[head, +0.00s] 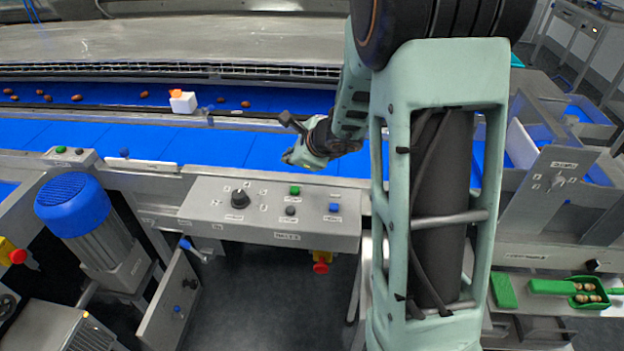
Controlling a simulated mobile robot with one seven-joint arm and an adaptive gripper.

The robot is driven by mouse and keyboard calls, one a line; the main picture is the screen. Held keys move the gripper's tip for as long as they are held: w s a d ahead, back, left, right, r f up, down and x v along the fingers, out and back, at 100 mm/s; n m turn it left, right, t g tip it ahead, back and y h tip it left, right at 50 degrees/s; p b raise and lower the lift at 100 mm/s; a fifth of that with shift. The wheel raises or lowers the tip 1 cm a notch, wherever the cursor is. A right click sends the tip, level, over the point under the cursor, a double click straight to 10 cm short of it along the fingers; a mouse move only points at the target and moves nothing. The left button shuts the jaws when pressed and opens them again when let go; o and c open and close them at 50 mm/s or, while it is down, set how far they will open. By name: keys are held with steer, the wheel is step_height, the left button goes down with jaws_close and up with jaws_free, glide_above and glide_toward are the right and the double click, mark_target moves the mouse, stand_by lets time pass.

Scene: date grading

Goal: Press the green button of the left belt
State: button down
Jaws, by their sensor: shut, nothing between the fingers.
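A grey control panel (210,213) stands in front of the blue belts, left of my arm. It carries a green button (295,190), a black button (290,211), a blue button (335,207) and a black knob (240,198). A smaller box at far left also has a green button (61,149) and a dark one. The labels are too small to read, so I cannot tell which belongs to the left belt. My gripper (287,119) shows as a small dark shape, shut and empty, over the belt area behind the central panel, apart from its buttons.
Brown dates (144,95) and a white block (183,102) lie on the rear blue belt (110,93). A blue motor (72,202) stands at left. A red emergency stop (321,267) hangs below the panel. A green scoop (586,293) with several dates lies at right.

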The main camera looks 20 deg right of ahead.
steer(key=shift+w+d, duration=0.3)
steer(key=shift+d, duration=0.35)
steer(key=shift+f, duration=0.1)
steer(key=b, duration=0.7)
glide_above(296, 191)
step_height(296, 191, down, 8)
steer(key=shift+w+r, duration=0.1)
steer(key=shift+r, duration=0.05)
steer(key=shift+f+b, duration=0.45)
steer(key=shift+b, duration=0.05)
stand_by(0.4)
steer(key=shift+f+b, duration=0.45)
steer(key=shift+b, duration=0.2)
